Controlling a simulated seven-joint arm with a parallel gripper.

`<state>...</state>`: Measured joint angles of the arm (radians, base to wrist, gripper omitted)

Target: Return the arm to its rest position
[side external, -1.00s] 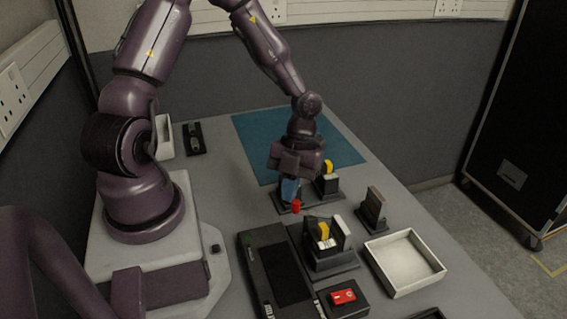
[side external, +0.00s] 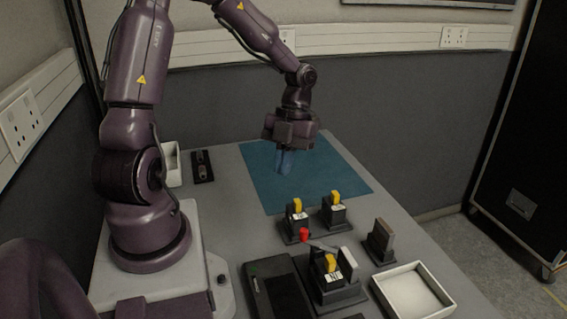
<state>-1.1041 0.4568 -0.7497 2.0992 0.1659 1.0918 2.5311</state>
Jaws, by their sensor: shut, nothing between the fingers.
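My gripper (side external: 284,170) hangs above the blue mat (side external: 335,172), pointing down, in the side external view. Its bluish fingers are shut with nothing between them. It is apart from the black fixtures with yellow parts in front of it. One such fixture (side external: 294,224) stands nearest below the mat, with a small red piece (side external: 304,234) in front of it. A second fixture (side external: 334,212) stands to its right.
A third fixture (side external: 333,283) stands in front, beside a black device (side external: 277,290). A white tray (side external: 446,293) is at the right, with a dark upright block (side external: 381,240) behind it. A white bin (side external: 172,165) and small black holder (side external: 202,166) stand at the back left. The mat is clear.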

